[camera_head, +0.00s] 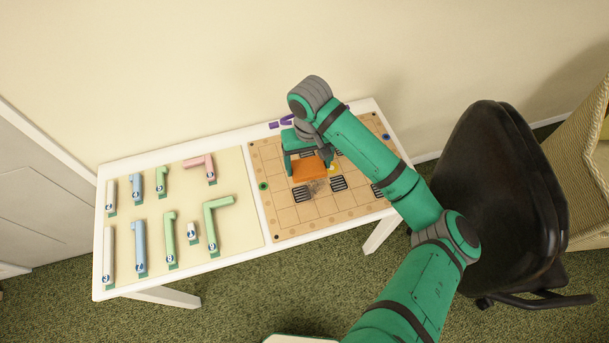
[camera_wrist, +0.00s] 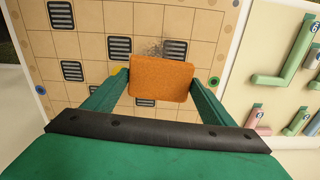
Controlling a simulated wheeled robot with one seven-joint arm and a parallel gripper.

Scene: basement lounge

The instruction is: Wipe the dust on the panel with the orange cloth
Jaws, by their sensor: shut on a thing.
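The orange cloth (camera_head: 309,169) is a flat, block-like pad between the fingers of my gripper (camera_head: 307,163). In the wrist view the cloth (camera_wrist: 161,81) sits between the two green fingertips of my gripper (camera_wrist: 160,84), which is shut on it. The tan gridded panel (camera_head: 288,219) lies on the right half of the white table. A dark speckled dust patch (camera_head: 318,187) is on the panel just in front of the cloth. In the wrist view the dust (camera_wrist: 153,48) shows just above the cloth's edge, partly hidden by it. I cannot tell whether the cloth touches the panel.
Dark slotted grilles (camera_head: 301,194) lie on the panel. A board (camera_head: 233,234) with several numbered coloured pipe pieces fills the table's left half. A purple piece (camera_head: 286,120) lies at the back edge. A black chair (camera_head: 503,187) stands close at the right, beside my arm.

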